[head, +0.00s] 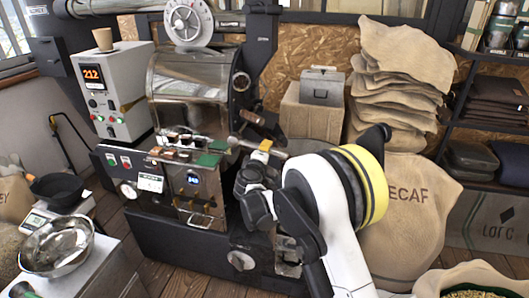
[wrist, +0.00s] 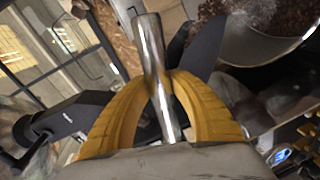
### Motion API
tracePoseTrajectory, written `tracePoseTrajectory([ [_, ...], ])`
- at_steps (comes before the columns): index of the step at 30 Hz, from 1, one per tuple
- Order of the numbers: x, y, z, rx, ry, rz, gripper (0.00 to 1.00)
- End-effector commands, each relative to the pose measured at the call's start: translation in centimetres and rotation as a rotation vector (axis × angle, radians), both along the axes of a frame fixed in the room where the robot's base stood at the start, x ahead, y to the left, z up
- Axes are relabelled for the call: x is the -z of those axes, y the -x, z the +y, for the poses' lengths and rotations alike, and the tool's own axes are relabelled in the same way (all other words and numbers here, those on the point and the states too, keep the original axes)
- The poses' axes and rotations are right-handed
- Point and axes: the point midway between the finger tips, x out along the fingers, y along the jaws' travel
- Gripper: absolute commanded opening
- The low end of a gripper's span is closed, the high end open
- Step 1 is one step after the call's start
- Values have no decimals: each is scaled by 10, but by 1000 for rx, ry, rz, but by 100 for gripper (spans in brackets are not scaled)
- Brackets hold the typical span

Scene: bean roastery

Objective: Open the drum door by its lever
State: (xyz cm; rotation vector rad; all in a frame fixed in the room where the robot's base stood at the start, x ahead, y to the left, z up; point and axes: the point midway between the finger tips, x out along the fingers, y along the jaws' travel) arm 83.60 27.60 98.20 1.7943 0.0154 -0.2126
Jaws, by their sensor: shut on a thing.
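The lever is a shiny metal bar (wrist: 150,45) running down the middle of the wrist view. My gripper (wrist: 166,78) has its two yellow fingers closed around the bar, one on each side. In the head view my gripper (head: 262,152) is at the right front of the roaster (head: 188,82), beside the coffee drum's front. The drum door itself is hard to make out, and my gripper and arm cover part of that area.
Stacked sacks (head: 395,85) and a DECAF sack (head: 405,215) stand close on the right. A steel bowl (head: 58,246) is at left.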

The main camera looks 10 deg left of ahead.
Motion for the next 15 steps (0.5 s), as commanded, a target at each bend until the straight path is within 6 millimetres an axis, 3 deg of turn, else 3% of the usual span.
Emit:
tracePoseTrajectory([
  [15,-8,1,1,-4,62,8,0],
])
